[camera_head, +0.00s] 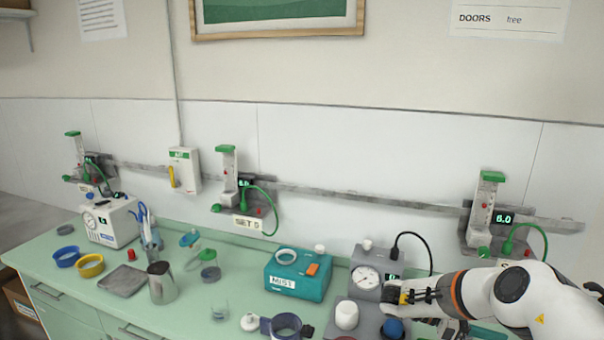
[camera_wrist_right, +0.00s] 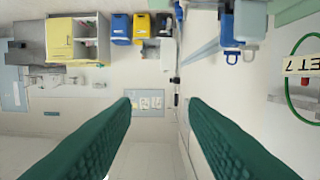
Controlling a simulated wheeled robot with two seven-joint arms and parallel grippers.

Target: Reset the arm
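My right arm comes in from the lower right in the head view, low over the right end of the counter. Its black and white hand (camera_head: 412,297) points left, beside the grey gauge box; its fingertips are hard to make out there. In the right wrist view the two dark green fingers of my right gripper (camera_wrist_right: 160,102) stand wide apart with nothing between them. A label ending in "ET 7" (camera_wrist_right: 301,64) and a green hose show at that view's right edge. My left gripper is in neither view.
A wall rail (camera_head: 340,196) carries flow units. The space above the counter's middle is clear.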

